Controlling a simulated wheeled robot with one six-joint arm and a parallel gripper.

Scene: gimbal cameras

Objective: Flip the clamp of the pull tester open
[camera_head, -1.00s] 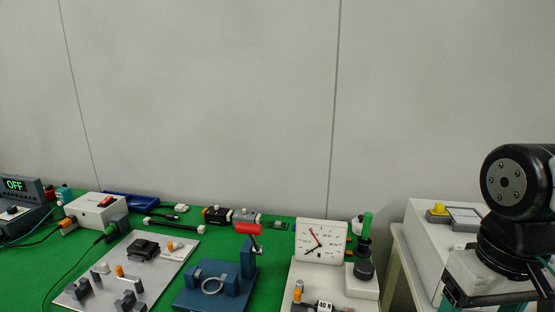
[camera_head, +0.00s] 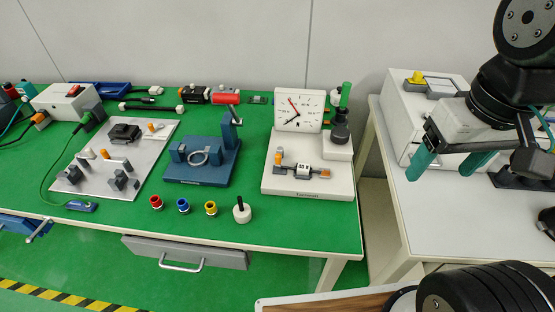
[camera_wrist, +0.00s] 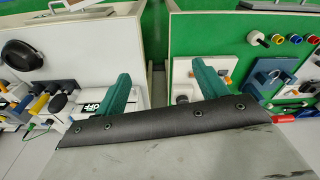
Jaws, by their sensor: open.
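The white pull tester (camera_head: 268,179) stands at the right end of the green table, with a round dial (camera_head: 298,111) at its back. A small fixture with orange ends (camera_head: 302,169) lies across its base, and a green-handled post (camera_head: 343,105) rises at its right. I cannot tell which part is the clamp. The tester is partly hidden behind a finger in the wrist view (camera_wrist: 222,66). My gripper (camera_head: 450,164) is open and empty, with teal fingers, above the white side table to the right of the tester. Its fingers also show in the wrist view (camera_wrist: 165,88).
Coloured rings (camera_head: 183,205) and a white knobbed piece (camera_head: 242,210) lie in front. A white box (camera_head: 408,117) stands on the side table (camera_head: 420,220). A gap separates the tables.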

